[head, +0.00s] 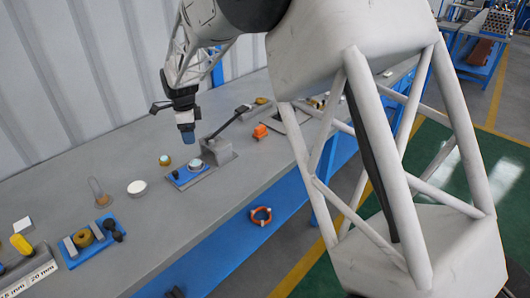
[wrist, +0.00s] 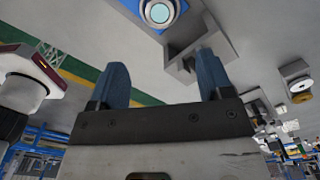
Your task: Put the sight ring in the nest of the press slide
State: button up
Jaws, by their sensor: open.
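The press (head: 217,150) is a grey block with a long dark lever on the bench. Its blue slide (head: 180,182) sticks out at the front left. A round piece with a pale teal centre and light rim (head: 195,163) sits on the slide; it also shows at the top of the wrist view (wrist: 158,12), cut by the edge. It looks like the sight ring in the nest, but I cannot tell how well it is seated. My gripper (head: 187,138) is open and empty, above the slide and apart from it. Its blue fingers (wrist: 162,80) are spread in the wrist view.
A small tan piece with a pale top (head: 165,160) stands left of the slide. A white disc (head: 137,187), a clear dome (head: 97,190) and a blue fixture (head: 75,258) lie further left. An orange block (head: 260,131) is right of the press.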

jog(key=s+d+r+n, duration=0.2)
jog(key=s+d+r, duration=0.25)
jog(key=d, duration=0.35)
jog(key=s+d+r+n+t, duration=0.1)
jog(key=s+d+r+n, duration=0.25)
jog(key=s+d, duration=0.35)
jog(key=s+d+r+n, duration=0.2)
jog(key=s+d+r, duration=0.25)
jog(key=d, duration=0.45)
jog(key=s+d+n, duration=0.2)
jog(key=s+d, duration=0.3)
jog(key=s, duration=0.4)
jog(key=s+d+n+t, duration=0.1)
jog(key=s+d+n, duration=0.2)
jog(key=s, duration=0.6)
jog(key=s+d+f+n, duration=0.1)
jog(key=s+d+n, duration=0.2)
jog(key=s+d, duration=0.5)
jog(key=shift+s+t, duration=0.3)
jog(key=shift+s, duration=0.45)
